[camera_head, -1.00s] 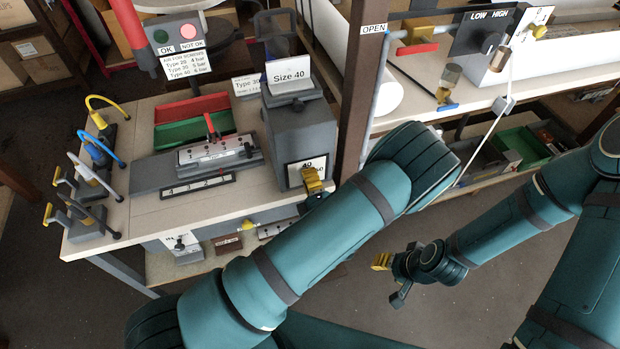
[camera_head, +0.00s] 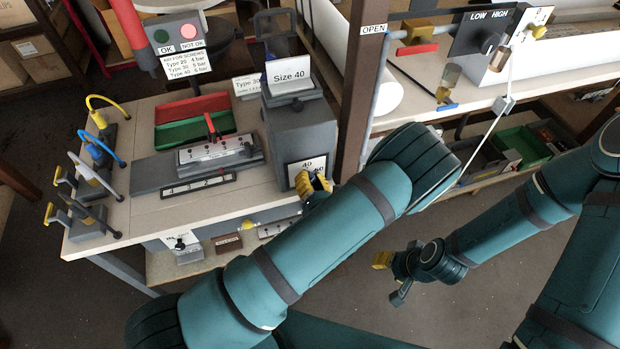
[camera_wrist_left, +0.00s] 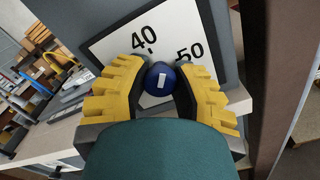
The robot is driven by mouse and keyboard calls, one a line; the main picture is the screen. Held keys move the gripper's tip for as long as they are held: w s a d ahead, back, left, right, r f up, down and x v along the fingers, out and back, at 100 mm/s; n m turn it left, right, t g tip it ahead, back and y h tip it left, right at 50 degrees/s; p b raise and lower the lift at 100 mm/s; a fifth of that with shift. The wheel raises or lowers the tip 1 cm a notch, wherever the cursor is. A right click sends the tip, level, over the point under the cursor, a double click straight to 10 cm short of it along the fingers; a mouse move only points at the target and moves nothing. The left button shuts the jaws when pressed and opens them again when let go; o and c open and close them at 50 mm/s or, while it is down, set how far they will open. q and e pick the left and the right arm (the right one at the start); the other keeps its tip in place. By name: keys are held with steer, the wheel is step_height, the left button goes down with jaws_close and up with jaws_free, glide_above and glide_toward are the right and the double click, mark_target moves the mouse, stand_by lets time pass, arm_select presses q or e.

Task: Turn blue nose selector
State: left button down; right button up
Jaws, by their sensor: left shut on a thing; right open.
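The blue nose selector (camera_wrist_left: 159,77) is a round blue knob with a white mark. It sits on a white dial plate (camera_wrist_left: 120,47) printed 40 and 50, which looks tilted in the left wrist view. My left gripper (camera_wrist_left: 160,92) has its yellow fingers closed around the knob, one on each side. In the head view my left gripper (camera_head: 315,186) is at the front of the grey machine labelled Size 40 (camera_head: 297,140), and its fingers hide the knob. My right gripper (camera_head: 381,260) is open and empty, away from the bench.
Left of the machine, the bench holds a grey numbered fixture (camera_head: 218,151), red and green trays (camera_head: 195,108) and several coloured-handled clamps (camera_head: 98,150). A brown post (camera_head: 354,100) stands close to the right of the machine. Open floor lies in front.

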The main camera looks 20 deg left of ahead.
arm_select(q)
steer(key=n, duration=0.3)
steer(key=shift+n, duration=0.3)
steer(key=shift+n+b, duration=0.6)
steer(key=shift+n, duration=1.1)
steer(key=c, duration=0.7)
jaws_free()
steer(key=shift+o, duration=0.2)
steer(key=shift+s, duration=0.1)
steer(key=v, duration=1.2)
